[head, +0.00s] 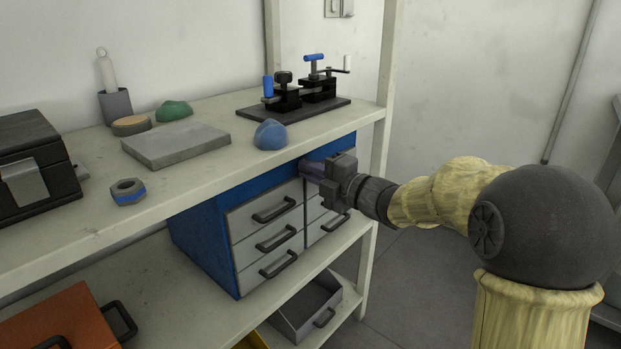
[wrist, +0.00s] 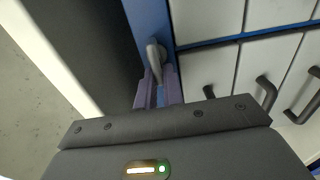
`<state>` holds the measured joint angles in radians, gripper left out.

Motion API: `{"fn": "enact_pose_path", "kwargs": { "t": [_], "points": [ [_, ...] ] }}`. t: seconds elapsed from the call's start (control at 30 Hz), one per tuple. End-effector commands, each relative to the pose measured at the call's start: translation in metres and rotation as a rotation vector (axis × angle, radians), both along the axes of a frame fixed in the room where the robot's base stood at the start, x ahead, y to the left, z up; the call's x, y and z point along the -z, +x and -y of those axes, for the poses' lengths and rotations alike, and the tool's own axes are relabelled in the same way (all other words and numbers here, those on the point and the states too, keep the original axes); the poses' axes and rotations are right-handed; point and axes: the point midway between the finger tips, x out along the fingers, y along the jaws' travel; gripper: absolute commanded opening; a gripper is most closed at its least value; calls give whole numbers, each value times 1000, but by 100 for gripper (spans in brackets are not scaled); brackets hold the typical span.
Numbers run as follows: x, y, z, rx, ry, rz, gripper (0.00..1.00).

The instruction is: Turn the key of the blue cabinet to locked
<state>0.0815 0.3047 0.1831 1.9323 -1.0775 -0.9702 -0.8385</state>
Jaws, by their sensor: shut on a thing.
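The key is hidden in the head view.
Above the cabinet, the shelf top (head: 80,200) holds a blue lump (head: 270,135), a grey slab (head: 176,145), a nut (head: 128,191) and a black clamp fixture (head: 300,98). A shelf post (head: 385,90) stands close behind my gripper. A grey open tray (head: 305,306) sits below.

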Motion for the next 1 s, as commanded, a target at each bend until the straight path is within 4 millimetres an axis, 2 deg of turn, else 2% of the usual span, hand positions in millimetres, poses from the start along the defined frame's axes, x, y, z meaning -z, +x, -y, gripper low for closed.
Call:
{"fn": "enact_pose_path", "kwargs": {
  "t": [0.47,0.5,0.57,0.6,1.0],
  "points": [
    [3,-1,0,-2,-15,9,0],
    [3,-1,0,-2,-15,9,17],
    [3,-1,0,-2,-14,8,29],
    [3,0,0,-1,-13,9,31],
    [0,-4,7,1,-11,11,31]
  ]
}}
